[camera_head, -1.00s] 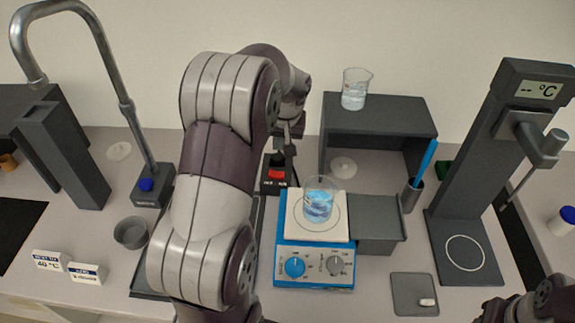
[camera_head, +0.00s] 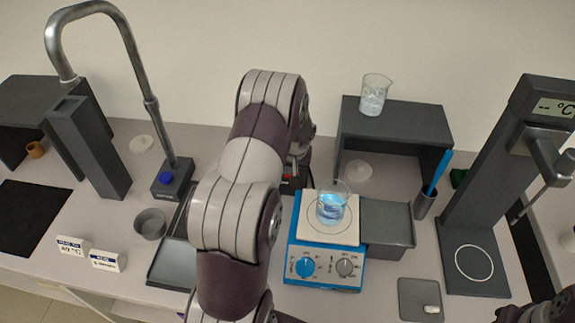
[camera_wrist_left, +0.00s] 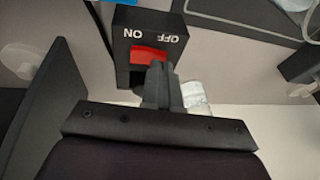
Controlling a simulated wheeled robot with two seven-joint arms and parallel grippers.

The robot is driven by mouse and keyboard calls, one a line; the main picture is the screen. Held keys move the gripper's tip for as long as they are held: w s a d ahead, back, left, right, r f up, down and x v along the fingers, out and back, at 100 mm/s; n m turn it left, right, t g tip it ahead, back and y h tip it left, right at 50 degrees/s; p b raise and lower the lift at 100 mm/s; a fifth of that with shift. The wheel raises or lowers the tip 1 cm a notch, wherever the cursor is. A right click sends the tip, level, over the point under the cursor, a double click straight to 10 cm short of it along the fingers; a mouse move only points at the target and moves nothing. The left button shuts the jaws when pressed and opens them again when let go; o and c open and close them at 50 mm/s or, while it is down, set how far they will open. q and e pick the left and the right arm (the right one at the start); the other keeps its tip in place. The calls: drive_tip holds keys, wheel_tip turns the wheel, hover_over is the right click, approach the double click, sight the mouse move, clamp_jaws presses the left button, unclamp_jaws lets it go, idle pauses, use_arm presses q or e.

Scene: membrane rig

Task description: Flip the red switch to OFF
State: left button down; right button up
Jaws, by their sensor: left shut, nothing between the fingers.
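The red switch is a rocker (camera_wrist_left: 150,53) on a black box (camera_wrist_left: 123,45) marked ON and OFF, seen upside down in the left wrist view. OFF is at the picture's right and ON at its left. My left gripper (camera_wrist_left: 158,68) is shut and empty, its fingertips at the rocker's lower right edge, towards the OFF side. I cannot tell whether they touch, or which way the rocker is tilted.
A blue hotplate (camera_head: 330,277) with a beaker of blue liquid (camera_head: 331,208) stands just right of the switch. A dark shelf (camera_head: 395,122) with another beaker (camera_head: 374,96) is behind. A faucet (camera_head: 150,110) stands at left. Part of my right arm shows at lower right.

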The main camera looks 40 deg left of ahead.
use_arm(q)
drive_tip(key=shift+s+a+f, duration=0.2)
drive_tip(key=shift+f, duration=0.2)
drive_tip(key=f+b, duration=0.1)
drive_tip(key=b, duration=0.1)
drive_tip(key=shift+s+a+f+b, duration=0.15)
drive_tip(key=shift+a+f+b, duration=0.15)
drive_tip(key=shift+f+b, duration=0.1)
drive_tip(key=shift+s+r+p, duration=0.15)
drive_tip(key=shift+r+p, duration=0.25)
drive_tip(key=shift+r, duration=0.1)
drive_tip(key=shift+w+d+r+b, duration=0.1)
drive_tip(key=shift+w+d+b, duration=0.2)
drive_tip(key=shift+w+d, duration=0.3)
drive_tip(key=shift+s, duration=0.1)
